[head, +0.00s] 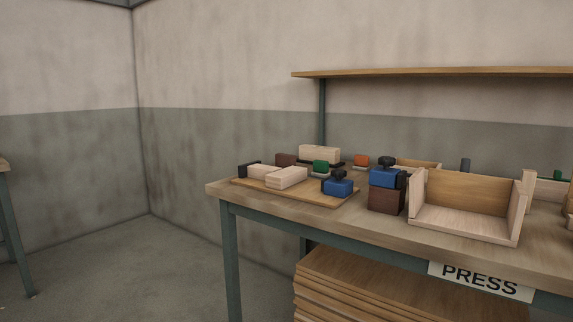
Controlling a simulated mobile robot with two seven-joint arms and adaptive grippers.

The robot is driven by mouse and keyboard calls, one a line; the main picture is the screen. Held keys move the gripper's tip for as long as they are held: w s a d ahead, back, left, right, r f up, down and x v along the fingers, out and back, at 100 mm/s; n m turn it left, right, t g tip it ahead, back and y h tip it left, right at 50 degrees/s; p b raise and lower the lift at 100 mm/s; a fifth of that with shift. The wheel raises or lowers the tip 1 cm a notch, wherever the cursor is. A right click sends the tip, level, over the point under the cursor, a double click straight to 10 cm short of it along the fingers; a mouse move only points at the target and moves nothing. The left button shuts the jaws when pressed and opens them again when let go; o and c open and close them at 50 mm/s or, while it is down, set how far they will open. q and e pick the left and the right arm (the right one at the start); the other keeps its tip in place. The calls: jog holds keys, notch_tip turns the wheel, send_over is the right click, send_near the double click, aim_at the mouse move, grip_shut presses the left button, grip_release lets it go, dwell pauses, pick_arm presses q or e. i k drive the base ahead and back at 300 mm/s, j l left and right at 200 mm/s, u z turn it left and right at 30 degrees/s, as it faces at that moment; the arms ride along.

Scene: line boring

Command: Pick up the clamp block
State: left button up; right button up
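No label marks the clamp block, and I cannot tell for certain which piece it is. A blue block with a black knob (338,187) sits at the right front of a low wooden board (318,197). A second blue block with a black knob (384,178) rests on a dark brown block (386,200) just right of the board. Pale wooden blocks (287,177) lie on the board's left part, beside a black piece (243,171). Neither of my grippers is in view.
The workbench (450,245) bears a PRESS sign (481,281). An open-fronted wooden box (464,204) stands right of the dark block. Green (320,167), orange (361,161) and brown (286,159) pieces stand behind. A shelf (430,72) overhangs the back. Floor at left is clear.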

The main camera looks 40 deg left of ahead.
aim_at(282, 160)
jog(key=i+j+z, duration=0.15)
jog(key=j, duration=0.85)
jog(key=i+j+z, duration=0.1)
jog(key=j, duration=0.9)
jog(key=i+j+z, duration=0.15)
jog(key=j, duration=0.9)
jog(key=k, duration=0.05)
